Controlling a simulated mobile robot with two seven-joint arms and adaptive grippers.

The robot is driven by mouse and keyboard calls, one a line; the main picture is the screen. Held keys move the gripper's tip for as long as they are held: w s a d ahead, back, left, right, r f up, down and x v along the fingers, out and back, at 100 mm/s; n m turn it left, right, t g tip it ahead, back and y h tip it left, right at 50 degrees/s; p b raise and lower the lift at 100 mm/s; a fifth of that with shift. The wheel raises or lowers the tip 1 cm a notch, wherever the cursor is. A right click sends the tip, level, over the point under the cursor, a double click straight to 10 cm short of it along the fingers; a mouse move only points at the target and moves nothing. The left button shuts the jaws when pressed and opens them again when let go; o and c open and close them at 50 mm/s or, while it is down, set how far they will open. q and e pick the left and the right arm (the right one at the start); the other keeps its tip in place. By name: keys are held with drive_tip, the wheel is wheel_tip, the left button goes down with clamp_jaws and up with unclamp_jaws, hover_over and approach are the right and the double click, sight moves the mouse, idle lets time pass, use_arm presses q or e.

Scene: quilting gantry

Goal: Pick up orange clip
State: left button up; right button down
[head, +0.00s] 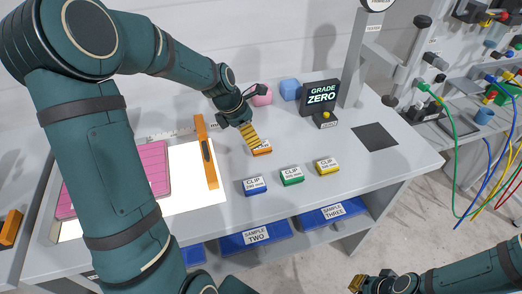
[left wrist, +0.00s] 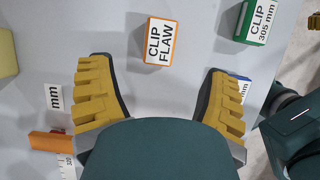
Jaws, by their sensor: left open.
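The orange clip (left wrist: 160,41) is a small block with an orange edge and a white label reading "CLIP FLAW". In the head view the orange clip (head: 263,152) lies on the grey table, partly hidden by my left gripper (head: 251,137). In the left wrist view my left gripper (left wrist: 160,70) is open with nothing between its yellow fingers. The clip lies just beyond the fingertips, roughly centred between them. My right gripper (head: 357,284) is at the bottom edge of the head view, away from the table, and its opening is unclear.
Blue (head: 255,187), green (head: 291,176) and yellow (head: 327,167) clips stand in a row nearer the table's front. A "GRADE ZERO" display (head: 320,95) and pink (head: 262,96) and blue (head: 290,90) blocks are behind. An orange-edged bar (head: 207,155) lies left, on a lit panel (head: 190,190).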

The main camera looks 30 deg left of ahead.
sight(261, 146)
use_arm(q)
drive_tip(key=shift+x, duration=1.25)
drive_tip(key=b+x, duration=0.1)
drive_tip(key=x, duration=0.4)
drive_tip(key=shift+w+d+b, duration=0.1)
drive_tip(key=shift+w+b, duration=0.05)
drive_tip(key=shift+b, duration=0.2)
drive_tip(key=c, duration=1.2)
